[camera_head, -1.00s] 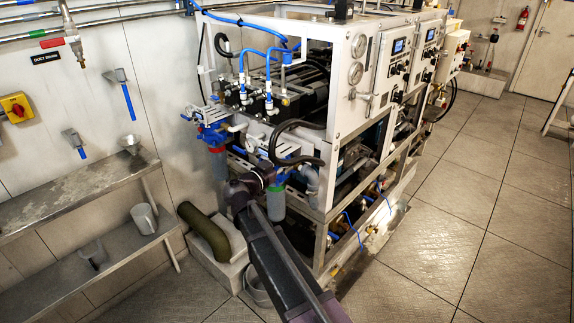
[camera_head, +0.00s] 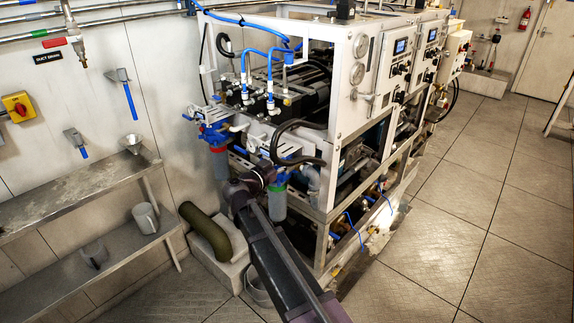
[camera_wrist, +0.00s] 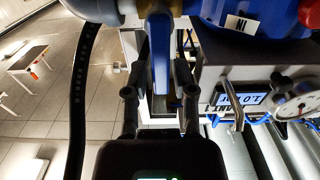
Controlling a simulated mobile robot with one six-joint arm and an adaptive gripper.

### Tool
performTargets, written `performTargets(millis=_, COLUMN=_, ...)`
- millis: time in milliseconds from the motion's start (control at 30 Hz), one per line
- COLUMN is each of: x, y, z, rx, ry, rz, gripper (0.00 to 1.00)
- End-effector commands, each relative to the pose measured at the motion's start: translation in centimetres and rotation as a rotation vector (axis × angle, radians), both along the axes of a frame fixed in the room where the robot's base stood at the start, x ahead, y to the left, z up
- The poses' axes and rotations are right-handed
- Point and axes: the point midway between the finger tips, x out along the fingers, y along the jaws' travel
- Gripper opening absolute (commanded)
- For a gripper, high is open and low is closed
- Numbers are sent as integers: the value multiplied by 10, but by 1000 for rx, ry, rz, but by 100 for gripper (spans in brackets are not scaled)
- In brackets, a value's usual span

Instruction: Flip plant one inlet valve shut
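A valve lever with a blue handle (camera_wrist: 161,55) hangs down in the middle of the wrist view, beside a blue filter housing (camera_wrist: 222,14) labelled "IN". My gripper (camera_wrist: 159,92) has its two dark fingers apart, one on each side of the lever, with gaps showing. In the head view, my gripper (camera_head: 268,172) is at the front of the white-framed watermaker (camera_head: 342,80), by the filter housings. The lever is hidden or too small to make out there.
A round gauge (camera_wrist: 296,104) and a small panel (camera_wrist: 238,98) lie close right of the gripper. A black hose (camera_wrist: 80,85) runs down the left. In the head view, a blue filter (camera_head: 217,150) stands left of my arm. The floor (camera_head: 450,215) at right is clear.

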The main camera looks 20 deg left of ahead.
Motion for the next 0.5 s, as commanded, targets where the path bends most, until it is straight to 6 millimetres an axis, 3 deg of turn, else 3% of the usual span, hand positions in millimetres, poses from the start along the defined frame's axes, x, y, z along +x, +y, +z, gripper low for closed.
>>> performTargets(millis=267, x=-8, y=4, z=0, rx=0, ry=0, rz=1, gripper=34)
performTargets(millis=500, x=-34, y=13, z=0, rx=0, ry=0, rz=2, gripper=34)
